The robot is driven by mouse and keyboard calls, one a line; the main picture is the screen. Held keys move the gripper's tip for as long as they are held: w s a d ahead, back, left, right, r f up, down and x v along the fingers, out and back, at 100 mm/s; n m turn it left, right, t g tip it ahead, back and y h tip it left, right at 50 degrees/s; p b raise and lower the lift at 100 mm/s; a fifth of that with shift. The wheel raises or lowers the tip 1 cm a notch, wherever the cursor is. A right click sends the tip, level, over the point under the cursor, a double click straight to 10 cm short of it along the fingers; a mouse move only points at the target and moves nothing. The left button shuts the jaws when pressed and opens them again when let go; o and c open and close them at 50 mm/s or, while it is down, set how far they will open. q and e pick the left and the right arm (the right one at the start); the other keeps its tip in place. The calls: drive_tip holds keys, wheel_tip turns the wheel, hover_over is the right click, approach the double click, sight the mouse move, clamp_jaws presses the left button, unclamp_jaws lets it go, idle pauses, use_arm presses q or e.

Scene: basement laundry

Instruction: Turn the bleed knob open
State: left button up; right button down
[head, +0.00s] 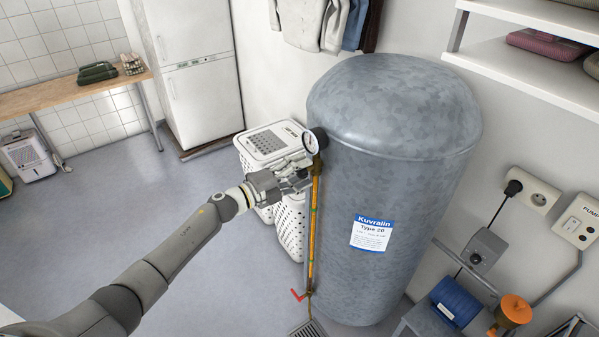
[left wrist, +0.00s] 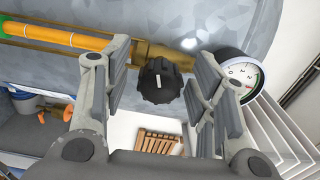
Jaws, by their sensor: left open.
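The bleed knob (left wrist: 159,82) is a black, ribbed knob with a white mark on its face. It sits on a brass fitting (left wrist: 150,51) at the side of the grey tank (head: 395,150). My left gripper (head: 300,174) is beside the tank's upper left side, near the gauge. In the left wrist view its two fingers (left wrist: 156,84) are apart, with the knob showing between them and a gap on each side. I cannot tell how deep the knob lies between the fingers. In the head view the gripper hides the knob. My right gripper is not in view.
A round pressure gauge (head: 315,140) is close to the left gripper. An orange sight tube (head: 314,225) runs down the tank to a red lever (head: 297,295). White laundry baskets (head: 268,141) stand behind the gripper. Open floor (head: 110,220) lies to the left.

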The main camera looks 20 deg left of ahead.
use_arm(q)
drive_tip(key=shift+s+a, duration=0.3)
drive_tip(key=shift+s, duration=0.05)
drive_tip(key=v, duration=1.1)
drive_tip(key=shift+f, duration=0.1)
